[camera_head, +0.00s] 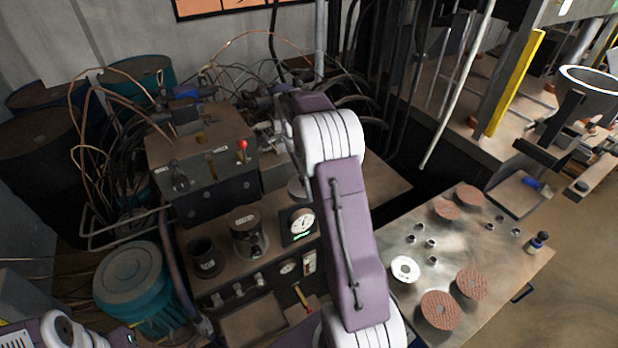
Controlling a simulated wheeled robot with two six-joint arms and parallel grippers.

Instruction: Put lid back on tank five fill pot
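An open dark pot (205,258) stands on the bench at the left. Beside it on the right is a canister with a brown, labelled top (244,219). I cannot read which of these, if either, is tank five's fill pot, and I cannot single out a loose lid. My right arm, purple and white, rises through the middle and bends over the bench's back. Its gripper is hidden or lost among the hoses beyond the bend. Only part of my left arm shows at the bottom left corner, and its fingers are out of sight.
A grey control box (200,150) with a red-knobbed lever stands behind the pots, amid tangled copper lines. A gauge (301,222) is right of the canister. A teal drum (130,280) stands left. A metal table (455,255) at right holds flap discs and small fittings.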

